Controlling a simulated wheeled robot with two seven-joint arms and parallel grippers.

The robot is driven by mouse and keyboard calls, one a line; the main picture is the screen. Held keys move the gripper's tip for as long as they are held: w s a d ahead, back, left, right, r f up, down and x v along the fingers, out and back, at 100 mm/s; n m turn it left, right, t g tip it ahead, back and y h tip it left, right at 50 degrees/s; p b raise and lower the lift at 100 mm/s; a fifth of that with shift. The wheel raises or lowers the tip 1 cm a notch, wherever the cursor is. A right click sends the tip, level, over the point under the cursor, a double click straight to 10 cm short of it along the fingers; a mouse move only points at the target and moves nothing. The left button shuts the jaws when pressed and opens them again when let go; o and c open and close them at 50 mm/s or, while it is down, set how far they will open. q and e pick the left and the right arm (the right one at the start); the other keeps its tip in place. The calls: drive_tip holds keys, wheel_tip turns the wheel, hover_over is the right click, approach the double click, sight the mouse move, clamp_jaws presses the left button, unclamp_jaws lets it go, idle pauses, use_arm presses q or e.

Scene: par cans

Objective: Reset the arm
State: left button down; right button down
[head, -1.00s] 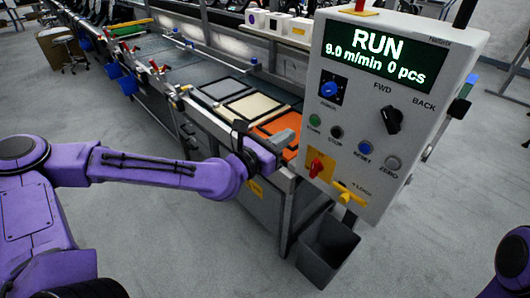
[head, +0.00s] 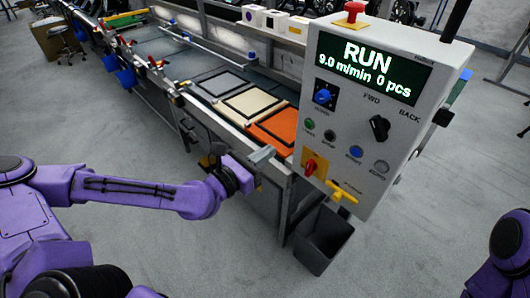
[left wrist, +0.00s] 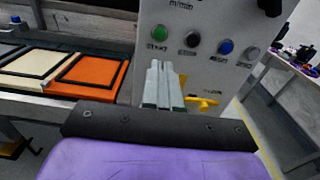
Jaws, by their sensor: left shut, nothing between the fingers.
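My left gripper (head: 262,155) is in front of the conveyor's near edge, left of the control box. Its fingers are shut with nothing between them. In the left wrist view the shut fingers (left wrist: 160,88) point toward the control box (left wrist: 200,70) just below its green button. The control box (head: 375,120) shows "RUN", "9.0 m/min" and "0 pcs". It carries a row of buttons, a black knob (head: 379,128) and a red and yellow switch (head: 312,166). My right gripper does not show; only part of my purple right arm is at the lower right edge of the head view.
The conveyor (head: 165,70) runs to the back left, with grey (head: 219,84), cream (head: 254,103) and orange (head: 281,128) panels on it. A dark bin (head: 323,240) stands on the floor below the box. Open floor lies at the front.

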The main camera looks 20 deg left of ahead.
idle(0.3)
use_arm(q)
drive_tip(key=s+f+m+g+y, duration=0.25)
drive_tip(key=s+f+m, duration=0.2)
drive_tip(key=f, duration=0.45)
drive_tip(key=s+f+m+g+y+b, duration=0.1)
drive_tip(key=s+f+m+g, duration=0.3)
drive_tip(key=f+m, duration=0.3)
drive_tip(key=s+f+m+g+y, duration=0.1)
drive_tip(key=s+f+m+g, duration=0.25)
drive_tip(key=f, duration=0.65)
drive_tip(key=s+a+f+m+g+y+b, duration=0.1)
drive_tip(key=s+a+f+m+y, duration=0.1)
drive_tip(key=s+a+f+m, duration=0.2)
drive_tip(key=s+a+f+m+g+y+b, duration=0.1)
drive_tip(key=s+a+f+m, duration=0.4)
drive_tip(key=s, duration=0.5)
drive_tip(key=a+m+g+y, duration=0.1)
drive_tip(key=y, duration=0.1)
drive_tip(key=shift+s+a+y, duration=0.2)
drive_tip(key=shift+a+y, duration=0.1)
drive_tip(key=shift+y, duration=0.05)
